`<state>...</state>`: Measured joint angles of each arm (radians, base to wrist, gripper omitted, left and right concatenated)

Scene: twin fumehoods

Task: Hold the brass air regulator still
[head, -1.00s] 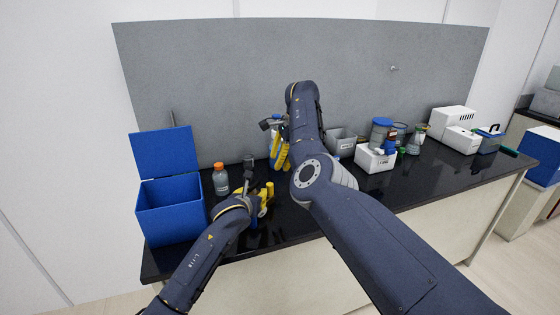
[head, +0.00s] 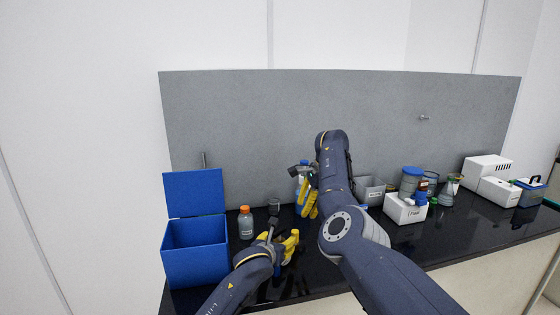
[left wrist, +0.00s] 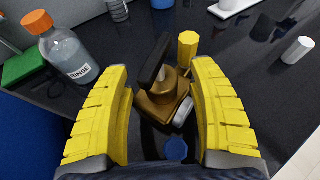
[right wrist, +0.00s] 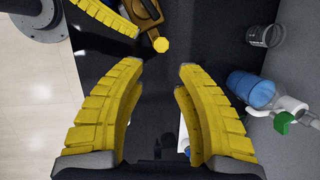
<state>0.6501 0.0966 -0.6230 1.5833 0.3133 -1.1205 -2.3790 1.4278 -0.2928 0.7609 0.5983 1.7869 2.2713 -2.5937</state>
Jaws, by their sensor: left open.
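The brass air regulator (left wrist: 160,98) stands between the fingers of my left gripper (left wrist: 163,76) in the left wrist view. It has a dark bar handle, a pale gauge or fitting and a yellow hexagonal end. That gripper is open around it; I cannot tell whether either finger touches. In the head view my left gripper (head: 286,246) is low over the bench and hides most of the regulator. My right gripper (right wrist: 160,68) is open and empty; the regulator (right wrist: 148,14) shows at the top of its view. In the head view my right gripper (head: 309,203) is farther back.
A rinse bottle (head: 246,225) with an orange cap and an open blue box (head: 195,252) stand left of my left gripper. A white block (head: 405,211) with containers and a grey bin (head: 370,190) are right of my right gripper. A grey panel (head: 260,115) backs the bench.

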